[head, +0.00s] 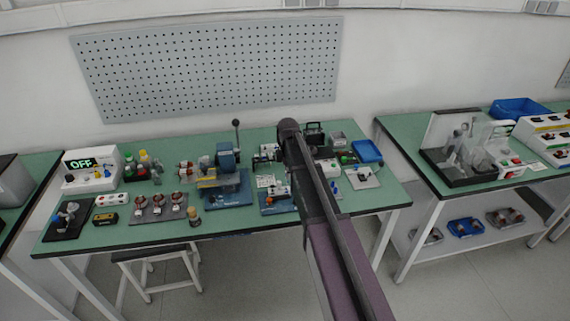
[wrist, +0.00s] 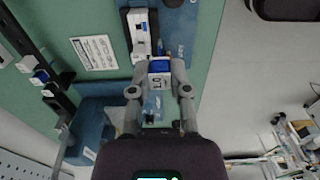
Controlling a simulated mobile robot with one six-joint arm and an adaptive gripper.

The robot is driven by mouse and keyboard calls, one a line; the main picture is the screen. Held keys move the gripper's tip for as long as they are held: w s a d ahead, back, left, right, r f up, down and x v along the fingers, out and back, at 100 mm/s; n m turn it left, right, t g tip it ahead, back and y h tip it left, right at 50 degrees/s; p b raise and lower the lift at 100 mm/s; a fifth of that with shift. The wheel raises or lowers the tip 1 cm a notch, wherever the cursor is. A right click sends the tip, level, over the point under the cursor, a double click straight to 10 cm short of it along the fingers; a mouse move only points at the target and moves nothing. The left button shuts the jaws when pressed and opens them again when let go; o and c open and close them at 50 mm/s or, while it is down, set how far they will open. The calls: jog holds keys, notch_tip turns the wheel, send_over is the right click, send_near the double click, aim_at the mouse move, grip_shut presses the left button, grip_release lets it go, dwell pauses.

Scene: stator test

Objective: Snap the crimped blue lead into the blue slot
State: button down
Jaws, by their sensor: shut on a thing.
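My gripper (wrist: 162,63) shows in the wrist view with its two grey fingers closed on a small blue and white piece, which I take for the crimped blue lead (wrist: 159,70). In the head view my arm hides the gripper and the held piece. A blue-based fixture (head: 277,207) shows left of my arm there.
In the wrist view, a printed label (wrist: 95,52) lies on the green bench, left of the block. A black rail with blue and white parts (wrist: 43,76) stands farther left. In the head view, a blue press (head: 226,157) and a blue tray (head: 367,151) flank my arm.

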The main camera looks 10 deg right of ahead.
jog(key=w, duration=0.3)
jog(key=shift+r, duration=0.35)
jog(key=shift+f, duration=0.25)
jog(key=shift+f+b, duration=1.7)
jog(key=shift+b, duration=0.1)
jog(key=shift+f+b, duration=0.95)
dwell(0.6)
jog(key=shift+f+b, duration=0.45)
jog(key=shift+f, duration=0.2)
jog(key=shift+f+b, duration=0.35)
jog(key=shift+b, duration=0.15)
jog(key=shift+f, duration=0.15)
dwell(0.8)
